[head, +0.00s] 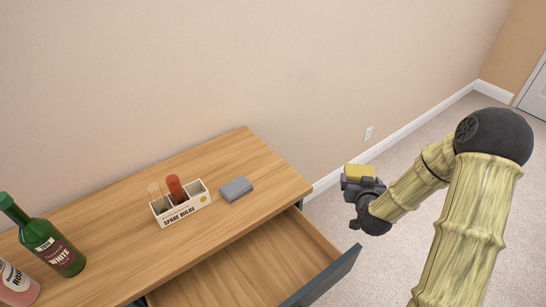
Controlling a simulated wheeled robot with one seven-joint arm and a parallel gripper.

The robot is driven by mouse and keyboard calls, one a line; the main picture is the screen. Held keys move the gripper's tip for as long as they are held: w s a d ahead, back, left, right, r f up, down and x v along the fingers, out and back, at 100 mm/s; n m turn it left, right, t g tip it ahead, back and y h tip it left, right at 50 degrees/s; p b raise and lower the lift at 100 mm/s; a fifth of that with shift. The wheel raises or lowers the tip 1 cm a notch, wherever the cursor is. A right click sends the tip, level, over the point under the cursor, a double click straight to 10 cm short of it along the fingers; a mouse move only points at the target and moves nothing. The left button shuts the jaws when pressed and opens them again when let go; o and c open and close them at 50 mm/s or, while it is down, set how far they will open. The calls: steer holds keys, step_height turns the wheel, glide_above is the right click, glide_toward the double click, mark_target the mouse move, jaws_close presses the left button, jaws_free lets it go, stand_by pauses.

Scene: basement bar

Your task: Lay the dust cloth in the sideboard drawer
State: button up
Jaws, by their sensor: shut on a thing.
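My gripper (355,181) is shut on a small yellow block-like thing (360,171), which looks like the folded dust cloth. It holds it in the air to the right of the sideboard (228,150), outside the drawer. The fingers hide part of it. The sideboard drawer (265,255) is pulled open, and the part of its wooden floor in view is bare. Its dark front panel (330,275) lies below and left of my gripper. The near end of the drawer is cut off by the picture's lower edge.
The wall is behind. Carpet (335,215) lies clear to the right.

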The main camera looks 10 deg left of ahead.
steer(key=w+a+n+g+y+b, duration=0.1)
steer(key=w+a+n+y+b, duration=0.2)
steer(key=a, duration=1.1)
step_height(320, 180, up, 4)
steer(key=r+n+g+y+b, duration=0.1)
steer(key=n+g+y+b, duration=0.15)
steer(key=n+y, duration=0.25)
glide_above(272, 184)
steer(key=shift+f+p, duration=0.25)
steer(key=shift+p, duration=0.15)
steer(key=shift+f, duration=2.95)
steer(key=shift+f+p, duration=0.35)
steer(key=shift+f, duration=1.55)
steer(key=shift+f, duration=0.2)
